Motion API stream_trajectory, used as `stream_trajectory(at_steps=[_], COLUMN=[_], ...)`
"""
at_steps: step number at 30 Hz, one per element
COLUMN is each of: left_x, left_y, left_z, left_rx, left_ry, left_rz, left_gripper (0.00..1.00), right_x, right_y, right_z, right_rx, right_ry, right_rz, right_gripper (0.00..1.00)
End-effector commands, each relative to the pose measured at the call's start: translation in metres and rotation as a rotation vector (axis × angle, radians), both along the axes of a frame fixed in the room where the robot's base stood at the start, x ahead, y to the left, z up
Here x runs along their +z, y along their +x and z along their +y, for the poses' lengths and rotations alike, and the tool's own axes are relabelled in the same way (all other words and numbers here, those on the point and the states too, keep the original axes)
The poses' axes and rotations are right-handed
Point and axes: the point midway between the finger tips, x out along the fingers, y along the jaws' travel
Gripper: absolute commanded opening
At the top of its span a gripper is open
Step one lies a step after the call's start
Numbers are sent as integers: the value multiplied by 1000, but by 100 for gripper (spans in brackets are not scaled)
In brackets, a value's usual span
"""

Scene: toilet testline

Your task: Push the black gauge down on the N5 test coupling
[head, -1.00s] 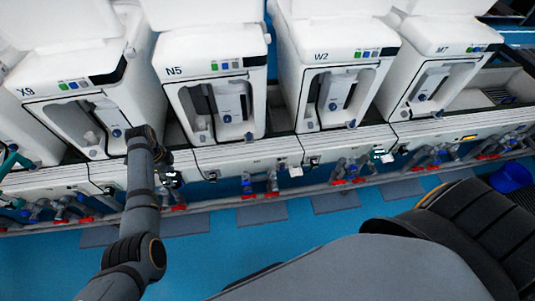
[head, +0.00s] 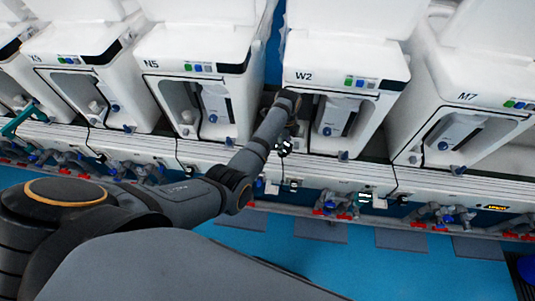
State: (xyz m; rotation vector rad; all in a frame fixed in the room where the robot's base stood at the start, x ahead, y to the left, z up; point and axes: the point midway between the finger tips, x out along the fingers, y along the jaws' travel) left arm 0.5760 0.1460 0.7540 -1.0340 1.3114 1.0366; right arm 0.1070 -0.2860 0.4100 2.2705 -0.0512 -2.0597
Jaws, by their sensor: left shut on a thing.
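The unit marked N5 (head: 190,68) is a white toilet-like machine, left of the middle in the head view. A row of pipe couplings with red and blue parts runs below the units; those under N5 (head: 140,170) are partly hidden by my left arm. I cannot make out the black gauge or tell which coupling is the N5 test one. My left gripper (head: 285,147) hangs near the lower left front of the unit marked W2 (head: 335,68). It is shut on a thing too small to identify. My right gripper is not in view.
The units X9 (head: 75,45) and M7 (head: 480,95) stand to either side. A white ledge (head: 340,172) with small fittings runs beneath the units. Blue floor (head: 330,262) with grey mats lies free in front. My left arm crosses the ledge.

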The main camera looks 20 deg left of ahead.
Motion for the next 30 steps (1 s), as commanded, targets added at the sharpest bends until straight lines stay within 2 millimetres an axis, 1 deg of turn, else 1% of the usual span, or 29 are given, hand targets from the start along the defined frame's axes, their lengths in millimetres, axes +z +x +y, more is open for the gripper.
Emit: stream_trajectory(at_steps=[1, 2, 5, 8, 9, 12, 14, 16, 18, 23, 26, 30], left_x=[-8, -12, -32, -50, -57, -68, -72, -74, -75, -77, -81, -91], left_y=[-8, -12, -34, -62, -74, -100, -112, -119, -122, -122, -122, -122], left_z=[10, 17, 44, 75, 87, 112, 121, 127, 130, 130, 129, 129], left_rx=[37, 68, 208, 368, 431, 564, 620, 662, 679, 682, 681, 680], left_ry=[4, 3, 0, 1, 3, 6, 6, 5, 5, 4, 4, 5], left_rz=[6, 7, 11, 9, 9, 4, 3, 0, -2, -1, -1, -1], left_gripper=[0, 0, 0, 0, 0, 0, 0, 0, 0, 0, 0, 0], right_x=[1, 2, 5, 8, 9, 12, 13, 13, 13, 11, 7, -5], right_y=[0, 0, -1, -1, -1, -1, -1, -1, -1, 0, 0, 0], right_z=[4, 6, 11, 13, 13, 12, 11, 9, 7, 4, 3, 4], right_rx=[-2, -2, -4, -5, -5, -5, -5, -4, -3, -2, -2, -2], right_ry=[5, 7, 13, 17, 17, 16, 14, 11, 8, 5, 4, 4], right_rz=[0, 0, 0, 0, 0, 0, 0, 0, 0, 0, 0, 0], right_gripper=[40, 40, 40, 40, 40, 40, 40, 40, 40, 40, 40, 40])
